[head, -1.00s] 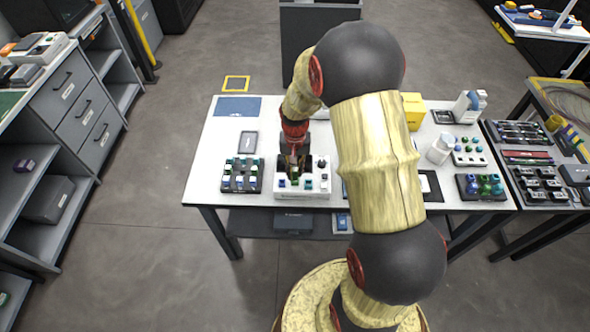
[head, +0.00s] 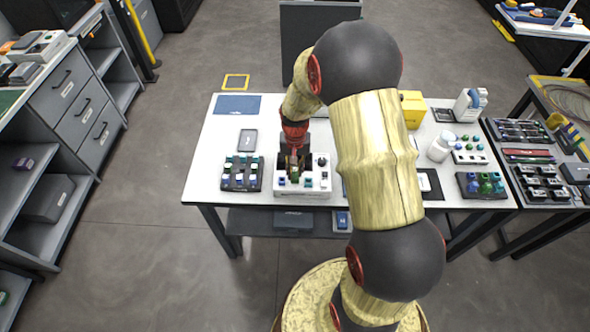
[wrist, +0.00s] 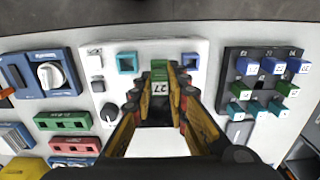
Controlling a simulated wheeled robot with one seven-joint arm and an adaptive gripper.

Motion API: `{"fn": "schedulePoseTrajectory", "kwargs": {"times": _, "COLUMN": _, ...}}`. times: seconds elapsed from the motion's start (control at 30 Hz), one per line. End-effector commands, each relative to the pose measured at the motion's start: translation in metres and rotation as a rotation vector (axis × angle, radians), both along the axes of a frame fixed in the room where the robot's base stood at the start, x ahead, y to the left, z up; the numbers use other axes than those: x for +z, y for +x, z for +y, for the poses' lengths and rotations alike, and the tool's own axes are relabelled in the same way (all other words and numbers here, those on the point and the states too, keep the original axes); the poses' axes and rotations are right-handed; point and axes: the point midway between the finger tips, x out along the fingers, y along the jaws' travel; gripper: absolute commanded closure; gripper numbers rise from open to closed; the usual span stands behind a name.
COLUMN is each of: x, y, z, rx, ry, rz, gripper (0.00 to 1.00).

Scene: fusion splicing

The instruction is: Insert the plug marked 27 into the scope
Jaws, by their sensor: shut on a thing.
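My gripper (wrist: 160,92) is shut on a green plug (wrist: 159,70) with a white label reading 27, upside down in the wrist view. The plug is over the white box (wrist: 98,47) with coloured square sockets, likely the scope. In the head view my gripper (head: 294,170) is over the white box (head: 318,191).
A dark rack (wrist: 248,105) with several blue, green and teal plugs stands right of the box in the wrist view.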

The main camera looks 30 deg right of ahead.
Motion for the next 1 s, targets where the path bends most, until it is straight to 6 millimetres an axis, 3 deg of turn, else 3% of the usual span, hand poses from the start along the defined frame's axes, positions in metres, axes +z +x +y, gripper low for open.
{"fn": "schedulePoseTrajectory", "kwargs": {"times": 1.0, "x": -0.012, "y": 0.000, "z": 0.000, "rx": 0.000, "ry": 0.000, "rz": 0.000, "gripper": 1.00}}
